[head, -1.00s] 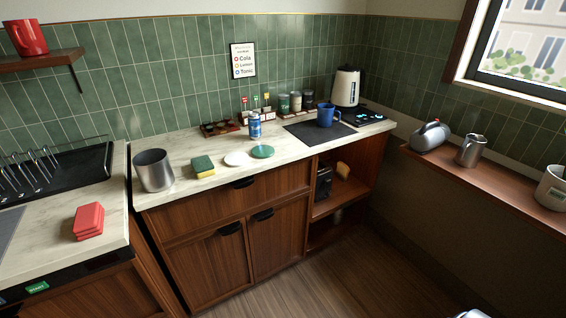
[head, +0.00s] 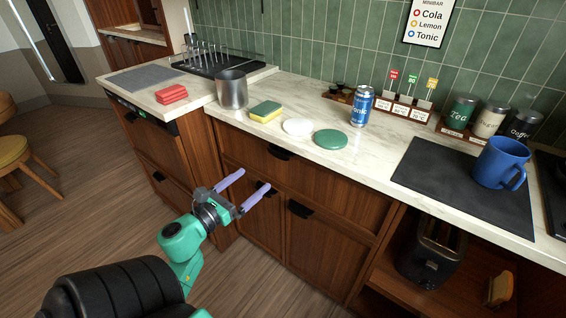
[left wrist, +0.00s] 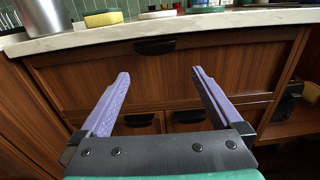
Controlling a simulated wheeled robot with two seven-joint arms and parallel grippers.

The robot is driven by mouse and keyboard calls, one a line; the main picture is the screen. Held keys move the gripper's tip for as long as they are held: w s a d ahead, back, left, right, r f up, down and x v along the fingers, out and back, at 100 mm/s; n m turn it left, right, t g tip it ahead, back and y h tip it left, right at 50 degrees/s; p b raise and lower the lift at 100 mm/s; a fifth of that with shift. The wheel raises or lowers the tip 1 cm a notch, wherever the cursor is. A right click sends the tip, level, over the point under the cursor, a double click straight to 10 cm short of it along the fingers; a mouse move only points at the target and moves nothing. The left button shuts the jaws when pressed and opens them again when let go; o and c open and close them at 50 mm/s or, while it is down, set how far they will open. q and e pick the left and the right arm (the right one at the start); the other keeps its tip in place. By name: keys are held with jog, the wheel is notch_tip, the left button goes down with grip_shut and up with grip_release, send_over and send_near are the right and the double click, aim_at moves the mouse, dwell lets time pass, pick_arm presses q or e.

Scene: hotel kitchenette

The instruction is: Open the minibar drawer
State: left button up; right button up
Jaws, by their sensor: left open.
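The minibar drawer (head: 318,180) is the wide wooden front under the marble counter, and it looks closed. Its black handle (head: 281,152) is at the top middle of the front. In the left wrist view the drawer front (left wrist: 185,78) fills the middle, with the handle (left wrist: 155,46) beyond the fingertips. My left gripper (head: 243,179) has lilac fingers and is open and empty. It is in front of the cabinet, lower than the drawer handle and left of it in the head view; the fingers also show in the left wrist view (left wrist: 160,75). My right gripper is not in view.
Two cabinet doors with black handles (head: 299,209) are below the drawer. The counter (head: 375,145) holds a metal cup (head: 232,90), a sponge (head: 266,111), a green disc (head: 331,139), a can (head: 361,106) and a blue mug (head: 501,163). An open shelf holds a toaster (head: 430,250).

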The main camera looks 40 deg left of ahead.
pick_arm(q)
jog(key=p, duration=0.1)
send_near(278, 157)
jog(key=w, duration=0.3)
jog(key=w+p, duration=0.1)
jog(key=w, duration=0.5)
jog(key=shift+a, duration=0.1)
jog(key=shift+w+f, duration=0.1)
jog(key=shift+w, duration=0.45)
grip_shut()
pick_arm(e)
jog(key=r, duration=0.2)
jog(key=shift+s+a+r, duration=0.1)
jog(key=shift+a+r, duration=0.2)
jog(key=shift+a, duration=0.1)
